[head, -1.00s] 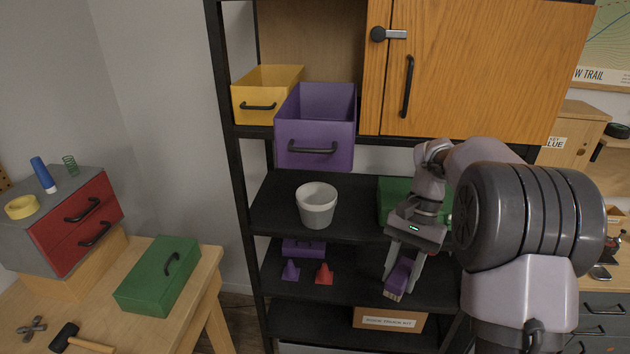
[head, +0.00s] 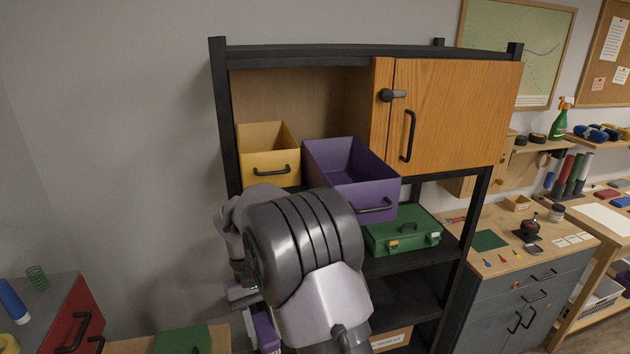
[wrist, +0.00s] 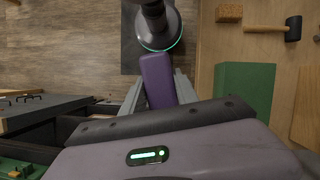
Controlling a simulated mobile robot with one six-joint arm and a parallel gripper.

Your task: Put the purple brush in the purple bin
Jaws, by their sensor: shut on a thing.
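The purple bin (head: 368,199) is an open-topped box with a black handle. It sits on the upper shelf in the head view, beside the yellow bin, and its front sticks out past the shelf edge. My gripper (head: 263,329) is low in the head view, left of and below the purple bin and apart from it. It is shut on the purple brush (head: 266,335), which is partly cut off by the frame. In the wrist view the brush (wrist: 157,72) shows between the fingers of my gripper (wrist: 158,88); its bristles cannot be made out.
The yellow bin (head: 268,162) stands left of the purple bin. A closed wooden cabinet door (head: 455,115) is to the right, above the purple bin's right side. A green toolbox (head: 402,236) sits on the shelf below. My arm hides part of the lower shelves.

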